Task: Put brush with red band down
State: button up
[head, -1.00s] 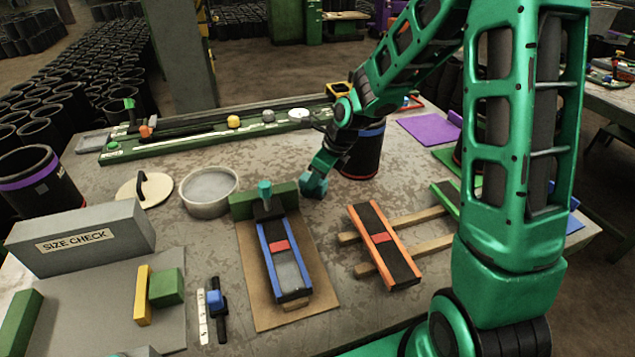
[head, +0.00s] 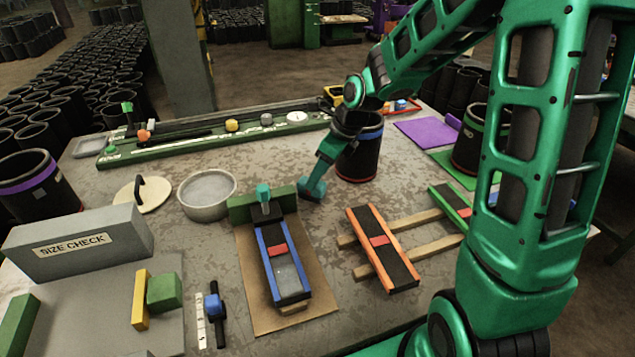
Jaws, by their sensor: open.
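I cannot make out a brush with a red band in the head view. My gripper (head: 312,189) is low over the table just right of the green block (head: 243,207), in front of the black sleeve with a blue band (head: 360,150). Its jaws are open, and nothing shows held in it; the fingertips are small and hard to see. A blue-edged black strip with a red patch (head: 278,252) lies on a brown board. An orange-edged black strip with a red patch (head: 380,241) lies across two wooden bars to its right.
A grey round bowl (head: 207,204) and a cream disc with a black handle (head: 142,197) stand left of the green block. A grey size check box (head: 80,238) is at the left. A long green rail (head: 200,140) runs along the back. A purple mat (head: 424,133) lies at back right.

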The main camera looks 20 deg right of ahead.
jog(key=v, duration=0.6)
jog(key=shift+s+d, duration=0.1)
jog(key=shift+d, duration=0.05)
jog(key=s+d+n+g+h, duration=0.1)
jog(key=s+d+n, duration=0.4)
jog(key=s, duration=0.5)
jog(key=s+d+r+n+g+h, duration=0.1)
jog(key=s+d+n, duration=0.4)
jog(key=s+n, duration=0.3)
jog(key=s+d+r+n+g+h, duration=0.1)
jog(key=s+d+n, duration=0.4)
jog(key=s, duration=0.7)
jog(key=n, duration=0.2)
jog(key=shift+s+n, duration=0.3)
jog(key=shift+s, duration=0.1)
jog(key=shift+d, duration=0.1)
jog(key=shift+w+f, duration=0.25)
jog(key=shift+w, duration=0.35)
